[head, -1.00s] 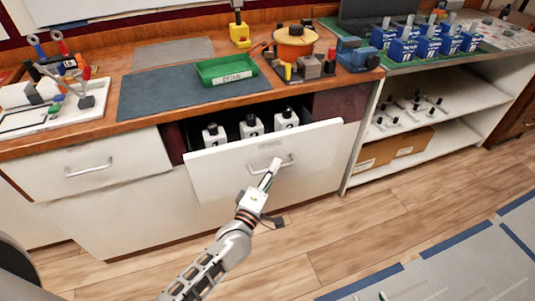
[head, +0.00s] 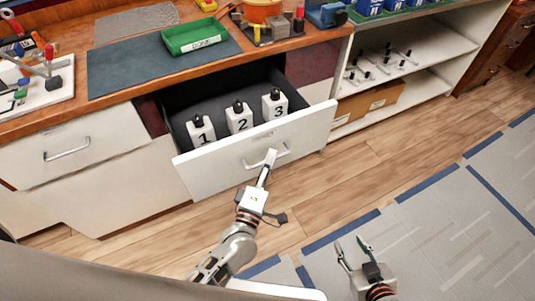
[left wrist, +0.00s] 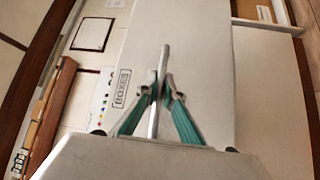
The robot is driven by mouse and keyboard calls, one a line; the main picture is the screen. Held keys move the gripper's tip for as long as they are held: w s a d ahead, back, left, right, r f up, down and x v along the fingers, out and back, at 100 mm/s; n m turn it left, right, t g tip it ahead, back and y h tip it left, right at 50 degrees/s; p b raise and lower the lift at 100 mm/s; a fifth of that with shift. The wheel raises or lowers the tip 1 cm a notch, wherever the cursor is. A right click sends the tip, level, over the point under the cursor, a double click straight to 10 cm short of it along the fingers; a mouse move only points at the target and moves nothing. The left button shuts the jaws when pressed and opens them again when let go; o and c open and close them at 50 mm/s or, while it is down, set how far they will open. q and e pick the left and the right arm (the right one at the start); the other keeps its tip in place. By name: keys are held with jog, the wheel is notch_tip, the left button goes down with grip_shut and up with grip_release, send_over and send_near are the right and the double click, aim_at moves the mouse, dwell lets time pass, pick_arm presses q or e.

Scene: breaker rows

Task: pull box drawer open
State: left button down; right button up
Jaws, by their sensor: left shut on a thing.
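The box drawer (head: 215,168) is pulled out of the bench, and its dark interior shows. Its white front carries a "BOXES" label (left wrist: 121,89) in the left wrist view. Inside stand three white units with black tops, marked 1 (head: 200,131), 2 (head: 239,118) and 3 (head: 274,105). My left gripper (head: 269,160) is shut on the drawer's bar handle (head: 284,151). In the left wrist view its green-sided fingers close around the bar (left wrist: 164,58). My right gripper (head: 354,253) is open and empty over the floor, away from the drawer.
A closed drawer (head: 98,150) is left of the open one. On the bench lie a dark mat (head: 130,68) and a green tray (head: 194,36). Open shelves (head: 425,60) stand at the right. The wooden floor (head: 345,180) ahead of the drawer is clear.

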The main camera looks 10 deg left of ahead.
dwell(0.3)
pick_arm(q)
jog(key=c, duration=2.4)
grip_release()
jog(key=shift+c, duration=0.2)
jog(key=shift+s, duration=0.1)
jog(key=v, duration=1.2)
jog(key=s+a+f+m+g, duration=0.3)
jog(key=a+f+m+g, duration=0.1)
jog(key=m, duration=0.5)
jog(key=s+a+f+m+g+y, duration=0.1)
jog(key=s+a+f+m+g, duration=0.2)
jog(key=a+f+m, duration=0.4)
jog(key=a+m+g, duration=0.1)
jog(key=m, duration=0.1)
jog(key=shift+s+a+m+g, duration=0.2)
jog(key=shift+s+m+g, duration=0.1)
